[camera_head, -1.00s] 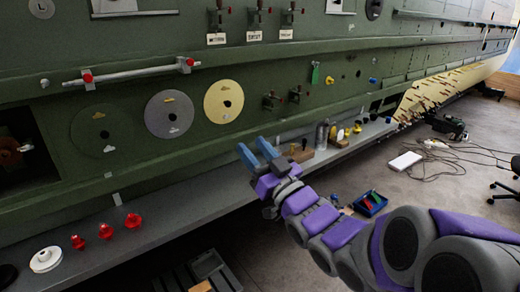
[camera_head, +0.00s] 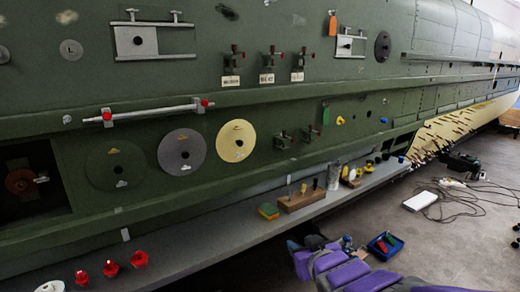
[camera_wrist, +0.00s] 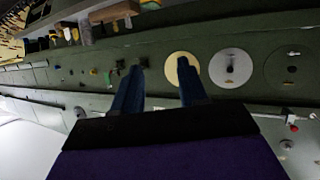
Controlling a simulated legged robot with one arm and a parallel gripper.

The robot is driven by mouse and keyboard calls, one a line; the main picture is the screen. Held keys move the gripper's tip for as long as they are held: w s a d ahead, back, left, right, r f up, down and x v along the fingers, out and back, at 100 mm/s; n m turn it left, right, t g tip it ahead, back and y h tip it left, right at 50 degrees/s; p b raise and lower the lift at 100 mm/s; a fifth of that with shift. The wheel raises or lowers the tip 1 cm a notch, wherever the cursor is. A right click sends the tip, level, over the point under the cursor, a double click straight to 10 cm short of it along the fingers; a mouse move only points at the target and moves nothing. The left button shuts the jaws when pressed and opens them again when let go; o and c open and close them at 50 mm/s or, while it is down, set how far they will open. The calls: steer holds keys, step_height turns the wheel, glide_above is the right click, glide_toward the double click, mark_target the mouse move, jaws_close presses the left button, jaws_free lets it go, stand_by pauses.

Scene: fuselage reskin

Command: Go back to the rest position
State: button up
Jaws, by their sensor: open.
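My gripper (camera_wrist: 163,72) shows in the wrist view with its two blue fingers apart and nothing between them. Behind the fingers is the green fuselage side, which appears upside down there. In the head view my purple and grey arm is folded low at the bottom edge, below the shelf and clear of the panel. The fingers cannot be made out in the head view. The green fuselage panel (camera_head: 250,195) fills the left and middle of the head view. The cream disc (camera_head: 236,141) and grey disc (camera_head: 182,152) are on it.
A grey shelf (camera_head: 195,255) runs along the fuselage, holding red knobs (camera_head: 111,268), a wooden block (camera_head: 301,199) and a sponge (camera_head: 268,211). On the floor are a blue tray (camera_head: 385,246), a white box (camera_head: 420,201) and loose cables. Open floor lies at right.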

steer(key=s+d+f+m+g+h, duration=0.2)
steer(key=s+d+f+g+h, duration=0.15)
steer(key=s+f+g, duration=0.45)
steer(key=s+g, duration=0.3)
steer(key=s, duration=1)
steer(key=s+f+m+g, duration=0.1)
steer(key=s+g, duration=0.3)
steer(key=s, duration=1)
steer(key=shift+s+a+f+y, duration=0.15)
steer(key=shift+f+y, duration=0.2)
steer(key=shift+f, duration=0.1)
